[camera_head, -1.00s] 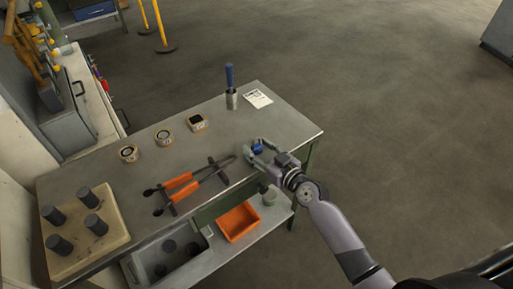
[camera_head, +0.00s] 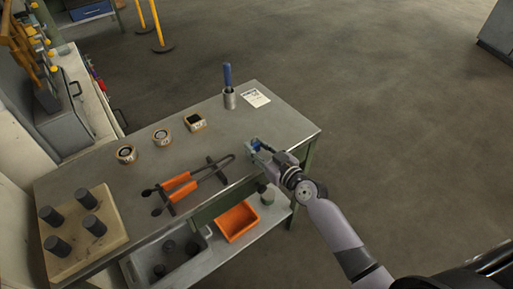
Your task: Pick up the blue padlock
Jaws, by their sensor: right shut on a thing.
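The blue padlock (camera_head: 255,144) is small and mostly hidden by my gripper at the right part of the grey workbench (camera_head: 222,125). My right gripper (camera_head: 256,147) is shut on the padlock, low over the bench top near its front right edge. I cannot tell whether the padlock still touches the bench. My left gripper is not in view.
Several small round and square containers, a metal cup (camera_head: 229,100) with a blue-handled tool and a paper sheet (camera_head: 256,97) stand behind. A board with dark cylinders (camera_head: 86,199) sits at the left.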

